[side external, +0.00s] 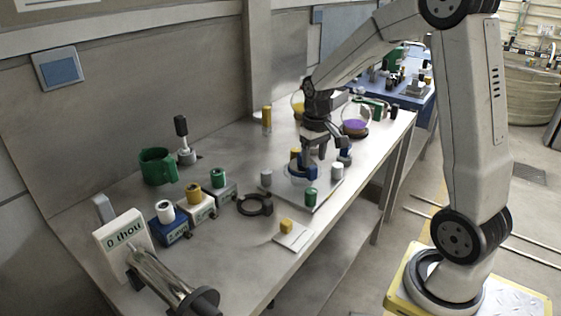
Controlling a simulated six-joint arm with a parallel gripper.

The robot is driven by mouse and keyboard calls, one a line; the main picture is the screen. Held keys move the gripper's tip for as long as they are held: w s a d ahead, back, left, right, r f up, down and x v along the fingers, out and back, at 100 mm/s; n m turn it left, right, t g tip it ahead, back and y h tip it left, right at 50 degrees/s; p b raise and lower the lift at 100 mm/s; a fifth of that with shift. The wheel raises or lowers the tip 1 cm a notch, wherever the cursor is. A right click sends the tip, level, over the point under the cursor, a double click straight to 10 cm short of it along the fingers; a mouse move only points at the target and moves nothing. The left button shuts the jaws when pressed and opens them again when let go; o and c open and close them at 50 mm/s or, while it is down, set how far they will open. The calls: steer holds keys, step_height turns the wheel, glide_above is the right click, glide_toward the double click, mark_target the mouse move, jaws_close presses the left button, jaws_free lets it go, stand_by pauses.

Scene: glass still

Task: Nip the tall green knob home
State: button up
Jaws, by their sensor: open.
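My gripper (311,158) points down over a pale plate (322,192) near the table's front edge, with its jaws open. A green knob (310,197) with a pale top stands upright on or beside the plate's near side, below and apart from my gripper. Another green knob (218,178) stands on a grey block at left. I cannot tell which of the two is the tall one.
A grey knob (266,177) and a white knob (337,173) flank the plate area. A purple-filled flask (355,126) stands behind right.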

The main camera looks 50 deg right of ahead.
steer(key=n, duration=1.2)
glide_above(311, 190)
step_height(311, 190, down, 5)
steer(key=shift+f, duration=0.1)
steer(key=shift+f, duration=0.1)
steer(key=shift+f, duration=3.75)
jaws_close()
